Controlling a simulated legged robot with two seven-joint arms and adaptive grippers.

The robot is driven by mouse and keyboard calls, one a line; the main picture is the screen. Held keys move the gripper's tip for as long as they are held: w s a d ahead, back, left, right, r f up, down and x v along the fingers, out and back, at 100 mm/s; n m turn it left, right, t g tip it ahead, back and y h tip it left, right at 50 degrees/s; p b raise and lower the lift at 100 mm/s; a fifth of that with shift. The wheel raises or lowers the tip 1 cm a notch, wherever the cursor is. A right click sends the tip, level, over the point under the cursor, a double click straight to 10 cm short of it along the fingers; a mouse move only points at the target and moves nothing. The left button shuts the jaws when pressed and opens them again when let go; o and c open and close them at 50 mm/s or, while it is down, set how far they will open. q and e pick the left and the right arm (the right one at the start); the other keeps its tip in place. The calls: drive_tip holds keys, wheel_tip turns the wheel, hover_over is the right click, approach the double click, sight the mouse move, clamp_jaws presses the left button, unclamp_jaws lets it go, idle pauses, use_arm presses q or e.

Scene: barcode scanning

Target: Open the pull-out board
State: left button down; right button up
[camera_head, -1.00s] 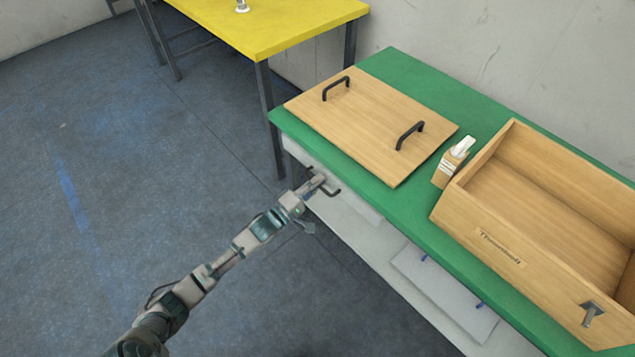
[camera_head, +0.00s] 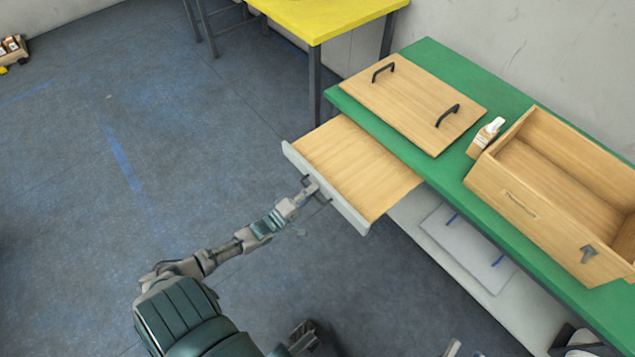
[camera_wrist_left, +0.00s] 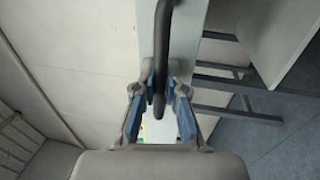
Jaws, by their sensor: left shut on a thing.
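The pull-out board (camera_head: 358,165) extends out from under the green table's top. Its upper face is light wood and its front panel (camera_head: 345,208) is white. My left gripper (camera_head: 309,188) is at the front panel, shut on the dark handle (camera_wrist_left: 161,45). In the left wrist view, the handle runs between the two blue-padded fingers of the left gripper (camera_wrist_left: 158,95). Part of the handle is hidden by the gripper in the head view. Grey parts at the bottom edge of the head view may include my right gripper, but its jaws are unclear.
The green table (camera_head: 425,65) carries a wooden lid (camera_head: 410,100) with two black handles, a small dispenser (camera_head: 486,138) and an open wooden box (camera_head: 515,195). A yellow table (camera_head: 330,15) stands behind.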

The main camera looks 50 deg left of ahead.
use_arm(q)
drive_tip(key=shift+v, duration=1)
use_arm(e)
drive_tip(key=shift+w+f+g, duration=0.25)
drive_tip(key=shift+f+g, duration=0.55)
drive_tip(key=shift+f, duration=0.1)
use_arm(q)
drive_tip(key=shift+d+f, duration=0.1)
drive_tip(key=shift+f, duration=0.05)
drive_tip(key=c, duration=1.4)
unclamp_jaws()
drive_tip(key=shift+w, duration=0.1)
drive_tip(key=shift+o, duration=1)
drive_tip(key=shift+w, duration=0.1)
use_arm(e)
drive_tip(key=shift+w+a, duration=0.1)
drive_tip(key=shift+w, duration=0.05)
use_arm(q)
drive_tip(key=v, duration=1.2)
